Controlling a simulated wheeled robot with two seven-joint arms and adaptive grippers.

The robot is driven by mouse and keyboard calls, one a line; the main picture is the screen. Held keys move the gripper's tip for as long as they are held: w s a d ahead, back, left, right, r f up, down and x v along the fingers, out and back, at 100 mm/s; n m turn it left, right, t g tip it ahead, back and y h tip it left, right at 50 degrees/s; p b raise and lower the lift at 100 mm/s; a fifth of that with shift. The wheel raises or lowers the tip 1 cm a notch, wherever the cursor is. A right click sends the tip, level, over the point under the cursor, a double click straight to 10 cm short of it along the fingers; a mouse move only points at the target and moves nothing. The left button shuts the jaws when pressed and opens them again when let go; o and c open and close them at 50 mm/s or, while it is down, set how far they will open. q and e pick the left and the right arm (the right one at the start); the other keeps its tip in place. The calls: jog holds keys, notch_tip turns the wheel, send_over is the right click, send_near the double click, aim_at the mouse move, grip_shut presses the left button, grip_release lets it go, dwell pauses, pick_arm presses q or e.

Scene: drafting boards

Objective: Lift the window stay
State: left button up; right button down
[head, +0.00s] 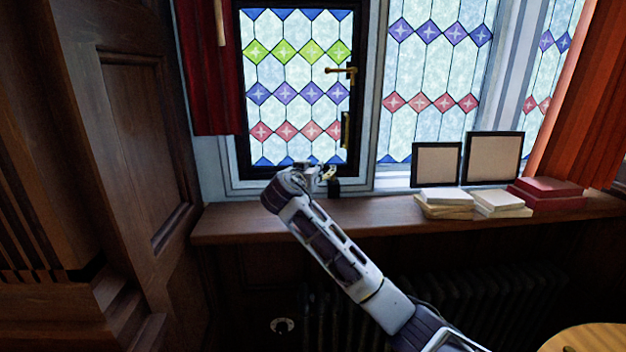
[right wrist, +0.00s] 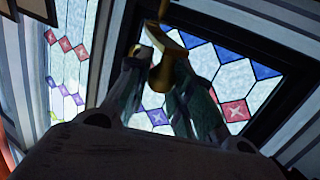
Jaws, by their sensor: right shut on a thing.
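The window stay (right wrist: 166,72) is a brass piece with a rounded end, seen between my right gripper's fingers in the right wrist view. My right gripper (right wrist: 158,88) is shut on it, in front of the stained-glass casement. In the head view my right gripper (head: 326,172) is at the casement's lower right corner, just above the sill; the held part is hard to make out there. An upright brass piece (head: 345,130) shows on the casement's right frame above the gripper; I cannot tell whether it joins the held part. My left gripper is not in view.
A brass handle (head: 342,70) is higher on the casement. The wooden sill (head: 300,216) holds two frames (head: 437,164), pale books (head: 446,198) and red books (head: 546,190) to the right. A red curtain (head: 208,80) hangs left, beside dark wood panelling (head: 140,140).

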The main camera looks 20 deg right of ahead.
jog(key=r, duration=0.1)
jog(key=w+r+g+p, duration=0.1)
jog(key=r, duration=0.1)
jog(key=shift+d+r, duration=0.1)
jog(key=shift+w+d+r+n+g+y, duration=0.1)
jog(key=shift+w+r+n+g+y, duration=0.25)
jog(key=shift+r, duration=0.35)
jog(key=shift+w+d+r+n+g+y, duration=0.15)
jog(key=shift+w+r+g+y, duration=0.15)
jog(key=shift+w+r, duration=0.35)
jog(key=shift+s, duration=0.15)
jog(key=c, duration=1.3)
grip_release()
jog(key=shift+a, duration=0.1)
jog(key=shift+s+a+r, duration=0.1)
jog(key=v, duration=1.1)
jog(key=shift+s+a+r, duration=0.2)
jog(key=shift+s+a, duration=0.05)
jog(key=shift+f, duration=0.1)
